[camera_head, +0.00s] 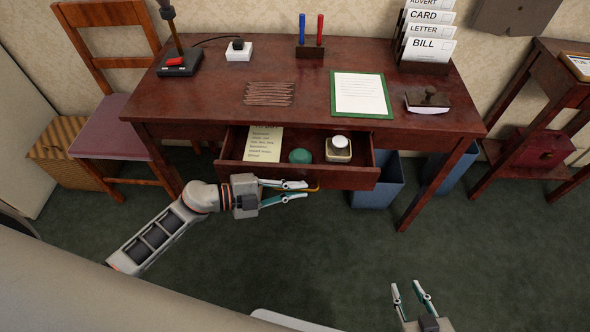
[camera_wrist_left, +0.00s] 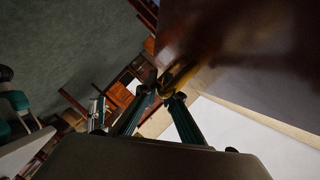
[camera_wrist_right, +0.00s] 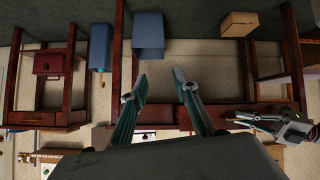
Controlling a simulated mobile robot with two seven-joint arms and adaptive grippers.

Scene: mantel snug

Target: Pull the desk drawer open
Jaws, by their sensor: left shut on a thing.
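The dark red wooden desk (camera_head: 215,96) stands against the wall. Its drawer (camera_head: 345,176) is pulled out towards me, so the inside shows. In it lie a yellow note (camera_head: 264,144), a green round thing (camera_head: 300,156) and a small jar (camera_head: 338,148). My left gripper (camera_head: 305,190) is at the drawer front, shut on the brass handle (camera_head: 314,189). The left wrist view shows the handle (camera_wrist_left: 178,78) between the fingertips, close to the dark drawer front. My right gripper (camera_head: 411,285) is open and empty, low over the carpet, away from the desk.
A chair (camera_head: 118,122) stands left of the desk. Blue bins (camera_head: 377,190) stand under and right of it. On top are a letter rack (camera_head: 425,66), a green-edged paper (camera_head: 360,94) and a pen stand (camera_head: 310,51). The carpet in front is clear.

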